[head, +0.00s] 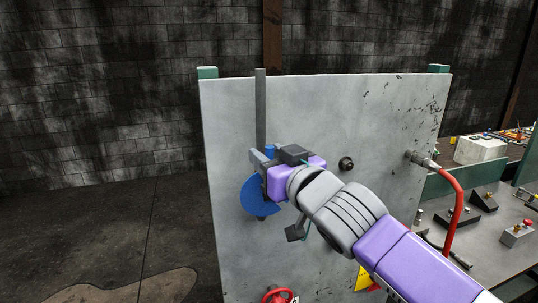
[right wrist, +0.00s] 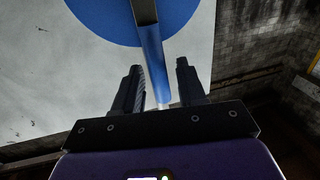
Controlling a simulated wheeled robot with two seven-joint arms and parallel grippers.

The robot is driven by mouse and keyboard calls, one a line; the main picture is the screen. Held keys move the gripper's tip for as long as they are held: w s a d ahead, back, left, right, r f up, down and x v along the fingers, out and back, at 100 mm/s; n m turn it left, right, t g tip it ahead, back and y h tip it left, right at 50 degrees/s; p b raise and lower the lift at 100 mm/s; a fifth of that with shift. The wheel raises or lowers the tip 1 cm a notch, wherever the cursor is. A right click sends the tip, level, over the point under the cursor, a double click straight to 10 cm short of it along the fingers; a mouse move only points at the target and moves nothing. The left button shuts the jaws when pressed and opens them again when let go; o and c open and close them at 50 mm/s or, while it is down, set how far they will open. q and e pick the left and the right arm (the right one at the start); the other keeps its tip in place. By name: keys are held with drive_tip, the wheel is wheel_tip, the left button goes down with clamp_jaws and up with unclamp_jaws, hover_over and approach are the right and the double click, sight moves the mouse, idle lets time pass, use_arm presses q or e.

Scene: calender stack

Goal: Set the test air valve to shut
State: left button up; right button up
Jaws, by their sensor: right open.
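A grey upright panel (head: 325,120) carries a blue round disc (head: 258,203), partly hidden behind my right gripper (head: 259,160). A blue lever (head: 269,150) shows just above the gripper. In the right wrist view the blue disc (right wrist: 95,12) lies on the panel, and the blue lever (right wrist: 153,50) runs from it between the two fingers of my right gripper (right wrist: 158,72). The fingers are open, one on each side of the lever, with visible gaps. No label naming the test air valve is readable. My left gripper is not in view.
A grey vertical bar (head: 260,108) rises above the disc. A red handwheel (head: 278,296) sits low on the panel. A dark knob (head: 346,163) and a red hose (head: 455,205) are to the right. A bench (head: 490,225) with fittings stands beyond. The floor at left is clear.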

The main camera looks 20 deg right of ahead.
drive_tip(key=shift+r, duration=0.1)
clamp_jaws()
idle(0.4)
